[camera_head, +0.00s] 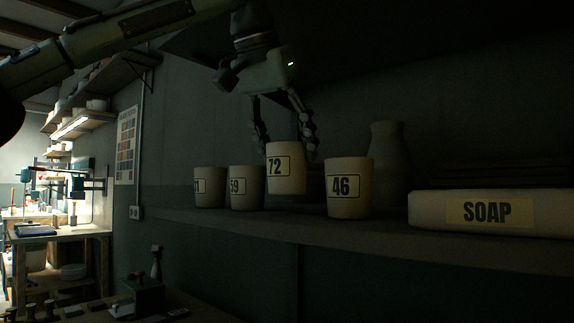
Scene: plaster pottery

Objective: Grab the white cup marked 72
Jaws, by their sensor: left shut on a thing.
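The white cup marked 72 (286,178) is upright in the head view, its base a little higher than those of the cups beside it, so it appears raised above the shelf. My left gripper (286,150) comes down from above with its fingers at the two sides of this cup, shut on it. The cup's front and its label face me. My right gripper is not in the view.
On the shelf (300,229), a cup marked 59 (246,197) and another cup (209,190) stand to the left. A cup marked 46 (349,197), a vase (389,150) and a SOAP container (450,212) are to the right. A lower workbench (200,307) is in front.

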